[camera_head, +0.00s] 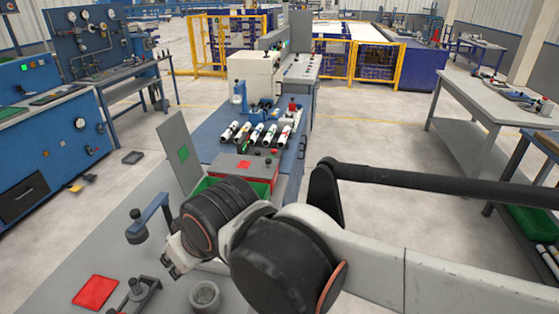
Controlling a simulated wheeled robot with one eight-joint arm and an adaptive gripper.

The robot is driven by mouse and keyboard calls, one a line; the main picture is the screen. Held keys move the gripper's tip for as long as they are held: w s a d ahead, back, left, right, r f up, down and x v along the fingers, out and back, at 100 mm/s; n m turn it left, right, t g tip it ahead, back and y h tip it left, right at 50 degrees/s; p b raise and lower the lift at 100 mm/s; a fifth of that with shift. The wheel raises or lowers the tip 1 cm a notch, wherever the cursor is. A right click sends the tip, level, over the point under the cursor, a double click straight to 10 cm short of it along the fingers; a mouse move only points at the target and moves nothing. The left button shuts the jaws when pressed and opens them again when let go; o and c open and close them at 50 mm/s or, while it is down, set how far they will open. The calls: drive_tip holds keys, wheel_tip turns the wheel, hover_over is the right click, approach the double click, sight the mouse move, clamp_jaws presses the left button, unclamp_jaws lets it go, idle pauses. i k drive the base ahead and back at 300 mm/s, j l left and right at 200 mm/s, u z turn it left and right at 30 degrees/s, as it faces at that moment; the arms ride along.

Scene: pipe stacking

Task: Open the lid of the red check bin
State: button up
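The red check bin (282,184) stands on the grey table beyond my arm, its lower part partly hidden by my arm and a green bin. Its grey lid (222,166) with a red square lies flat over it and looks closed. My gripper (172,268) is at the lower left of the arm, over the near table, to the left of and nearer than the red bin. It appears apart from the lid. Its fingers are small and partly hidden by the wrist, so whether they are open or shut is unclear.
A green bin (262,188) is just in front of the red bin; an upright grey lid with a green square (182,150) stands at its left. Several white pipes (257,133) lie on the blue bench behind. A blue-armed stand (137,232), clamp and grey ring (205,296) occupy the near table.

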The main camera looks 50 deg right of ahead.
sight(259, 168)
drive_tip(key=z, duration=1.15)
drive_tip(key=i+l+z, duration=0.1)
drive_tip(key=i+l, duration=0.25)
drive_tip(key=i, duration=0.15)
drive_tip(key=i+l+z, duration=0.1)
drive_tip(key=i+l, duration=0.2)
drive_tip(key=i, duration=0.25)
